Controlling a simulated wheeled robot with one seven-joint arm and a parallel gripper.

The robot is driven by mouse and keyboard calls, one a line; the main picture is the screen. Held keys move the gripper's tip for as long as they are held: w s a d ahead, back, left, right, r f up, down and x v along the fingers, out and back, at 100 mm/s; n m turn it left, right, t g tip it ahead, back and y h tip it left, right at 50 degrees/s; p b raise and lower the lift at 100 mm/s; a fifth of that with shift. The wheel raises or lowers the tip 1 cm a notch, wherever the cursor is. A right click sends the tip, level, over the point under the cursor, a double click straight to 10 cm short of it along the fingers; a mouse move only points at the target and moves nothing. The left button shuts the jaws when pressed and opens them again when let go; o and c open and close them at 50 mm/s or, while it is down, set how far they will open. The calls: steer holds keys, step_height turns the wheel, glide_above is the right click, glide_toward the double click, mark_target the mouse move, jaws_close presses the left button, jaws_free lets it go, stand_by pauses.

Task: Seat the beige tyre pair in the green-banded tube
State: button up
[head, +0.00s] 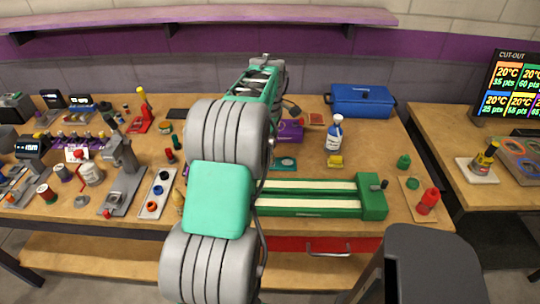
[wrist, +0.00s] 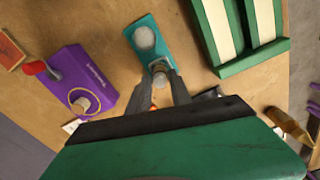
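My gripper (wrist: 161,80) shows in the wrist view, its two dark fingers apart above the workbench. A small grey round piece (wrist: 159,71) shows between the fingertips, at the near end of a teal plate (wrist: 158,50); I cannot tell whether the fingers touch it. A grey round knob (wrist: 144,38) stands on the plate's far part. I cannot make out the beige tyre pair or the green-banded tube for certain in either view. In the head view my arm covers the middle of the bench and hides my gripper.
A purple block (wrist: 82,80) with a red knob and a yellow-ringed peg lies left of the plate. A long green frame with cream strips (head: 310,209) lies along the front. A blue box (head: 362,103) and bottle (head: 334,136) stand behind. Tools crowd the left; a side table (head: 455,132) stands right.

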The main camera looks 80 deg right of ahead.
jaws_close()
steer(key=shift+r, duration=0.2)
